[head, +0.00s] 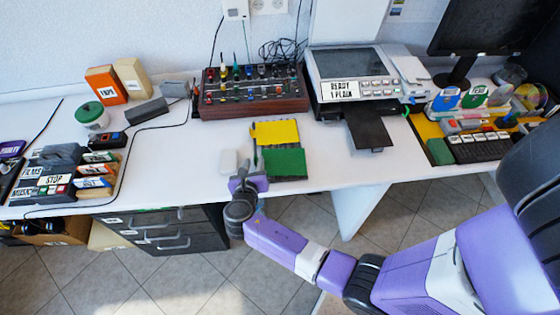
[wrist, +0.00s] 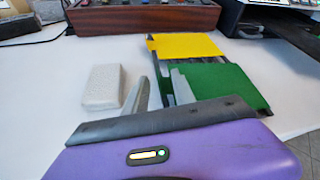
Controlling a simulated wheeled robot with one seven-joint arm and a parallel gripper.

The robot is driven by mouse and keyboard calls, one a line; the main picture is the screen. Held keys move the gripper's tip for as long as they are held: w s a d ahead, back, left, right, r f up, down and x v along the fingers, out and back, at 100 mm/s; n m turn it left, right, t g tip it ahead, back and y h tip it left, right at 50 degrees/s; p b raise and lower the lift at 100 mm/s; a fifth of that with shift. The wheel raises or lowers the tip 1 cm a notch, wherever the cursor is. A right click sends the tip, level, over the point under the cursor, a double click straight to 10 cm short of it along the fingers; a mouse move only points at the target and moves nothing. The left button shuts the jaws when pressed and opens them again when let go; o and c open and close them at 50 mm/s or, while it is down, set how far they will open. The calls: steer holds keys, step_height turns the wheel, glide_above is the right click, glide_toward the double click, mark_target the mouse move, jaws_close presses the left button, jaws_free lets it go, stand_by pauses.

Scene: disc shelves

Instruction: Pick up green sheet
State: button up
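A flat green sheet (head: 285,162) lies on the white table near its front edge, just in front of a yellow sheet (head: 277,132). In the wrist view the green sheet (wrist: 222,86) is at the right and the yellow sheet (wrist: 187,46) is behind it. My gripper (wrist: 157,84) is open, with a gap between its two grey fingers and nothing visible between them. Its right finger overlaps the left edge of the green sheet in the picture; I cannot tell whether they touch. In the head view my gripper (head: 246,166) is left of the green sheet.
A white block (wrist: 104,85) lies left of my fingers. A wooden control panel (head: 254,90) stands behind the sheets. A printer-like machine (head: 352,78) with a black tray (head: 367,129) is at the back right. The table left of the white block is mostly clear.

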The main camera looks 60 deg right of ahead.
jaws_close()
stand_by(0.5)
